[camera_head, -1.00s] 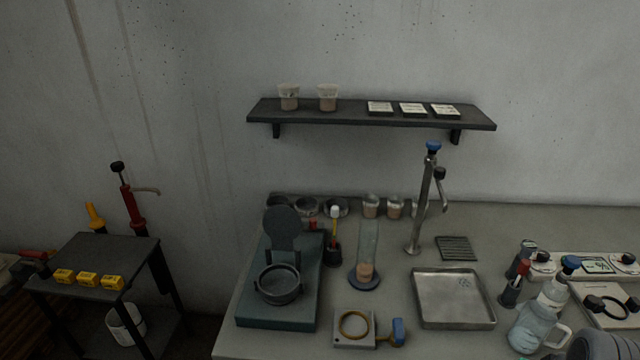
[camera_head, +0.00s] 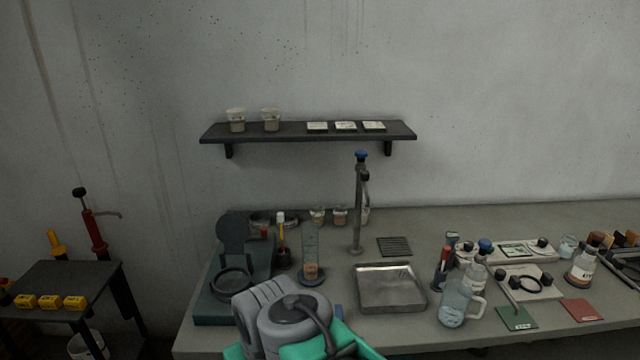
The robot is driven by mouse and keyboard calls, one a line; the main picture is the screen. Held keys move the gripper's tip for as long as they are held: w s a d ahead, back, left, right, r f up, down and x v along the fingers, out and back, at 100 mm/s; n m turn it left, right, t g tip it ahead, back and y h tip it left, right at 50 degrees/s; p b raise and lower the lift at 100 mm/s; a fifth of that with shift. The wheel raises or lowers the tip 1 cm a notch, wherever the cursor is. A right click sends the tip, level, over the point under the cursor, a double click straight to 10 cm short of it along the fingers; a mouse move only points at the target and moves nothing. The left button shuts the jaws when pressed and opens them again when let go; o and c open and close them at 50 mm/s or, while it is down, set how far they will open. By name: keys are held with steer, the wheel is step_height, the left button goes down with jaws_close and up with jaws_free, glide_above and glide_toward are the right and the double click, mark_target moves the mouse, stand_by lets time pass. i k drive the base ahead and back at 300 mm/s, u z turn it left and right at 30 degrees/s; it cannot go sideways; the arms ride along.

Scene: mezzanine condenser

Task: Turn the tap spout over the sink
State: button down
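The tap (camera_head: 357,215) is a tall grey metal post on the bench, with a blue knob (camera_head: 361,157) on top. Its thin spout (camera_head: 367,190) leaves the post near the top and shows close along the post's right side. Its exact heading is hard to tell. The sink (camera_head: 391,309) is a shallow square metal basin in front of the tap and to its right. Grey and green parts of my arm show at the bottom, left of the sink and well short of the tap. My gripper's fingertips are not in view.
A slotted drain plate (camera_head: 394,246) lies right of the tap. A glass cylinder (camera_head: 310,262) stands to its left. A jug (camera_head: 454,312) stands right of the sink. A wall shelf (camera_head: 300,133) hangs above, behind the tap. Bare bench lies at the back right.

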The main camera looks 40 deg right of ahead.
mark_target(364, 175)
steer(key=i, duration=0.85)
steer(key=u, duration=0.45)
